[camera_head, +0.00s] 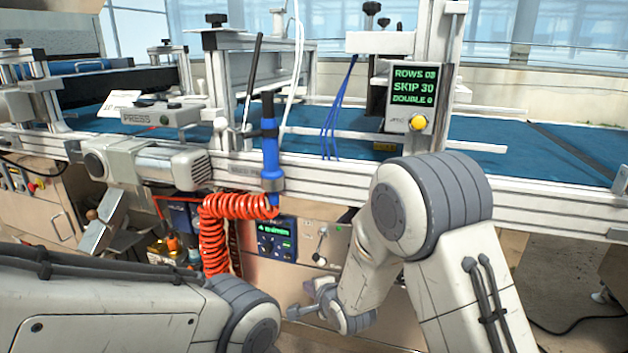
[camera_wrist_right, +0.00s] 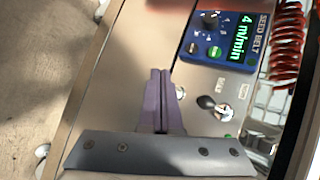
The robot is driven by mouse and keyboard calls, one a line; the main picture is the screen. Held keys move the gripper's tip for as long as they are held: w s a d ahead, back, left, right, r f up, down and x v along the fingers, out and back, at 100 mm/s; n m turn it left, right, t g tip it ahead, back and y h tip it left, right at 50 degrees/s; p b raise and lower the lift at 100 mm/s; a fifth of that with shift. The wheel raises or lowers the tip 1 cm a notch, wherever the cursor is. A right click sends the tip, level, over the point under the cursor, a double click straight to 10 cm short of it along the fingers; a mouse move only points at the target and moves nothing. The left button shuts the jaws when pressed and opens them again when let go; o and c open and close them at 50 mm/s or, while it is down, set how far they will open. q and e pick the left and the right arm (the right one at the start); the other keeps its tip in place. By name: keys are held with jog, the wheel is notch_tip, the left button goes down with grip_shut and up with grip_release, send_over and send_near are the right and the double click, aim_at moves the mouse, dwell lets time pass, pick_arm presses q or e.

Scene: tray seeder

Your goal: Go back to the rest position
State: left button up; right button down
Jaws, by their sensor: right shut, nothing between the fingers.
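My right gripper (camera_head: 297,312) is low in front of the machine's front panel in the head view, at the end of my bent right arm. In the right wrist view its two purple fingers (camera_wrist_right: 160,74) are pressed together with nothing between them. They point along the bare metal panel (camera_wrist_right: 128,55), beside the blue seed belt control box (camera_wrist_right: 222,34). I cannot tell their exact distance from the panel. My left arm enters at the lower left of the head view; its gripper is not in view.
The control box (camera_head: 276,243) and coiled orange hose (camera_head: 213,232) are left of my right gripper. A black-tipped lever (camera_wrist_right: 207,102) is close to the fingers. Above are the machine's rail (camera_head: 340,180), blue belt (camera_head: 490,130) and counter display (camera_head: 414,86).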

jog(key=s+d+r+n+g+h+p, duration=0.1)
jog(key=s+d+r+n+g, duration=0.15)
jog(key=s+r+n, duration=0.65)
jog(key=s+d+n+g+h+p, duration=0.15)
jog(key=s+n+g, duration=0.3)
jog(key=s, duration=0.95)
jog(key=s+d+r+n+g+h+p, duration=0.1)
jog(key=s+r+n+g+p, duration=0.3)
jog(key=s+n, duration=0.6)
notch_tip(320, 180, up, 38)
jog(key=s+m+p, duration=0.2)
jog(key=p, duration=3.3)
jog(key=shift+d, duration=0.25)
jog(key=shift+r, duration=0.1)
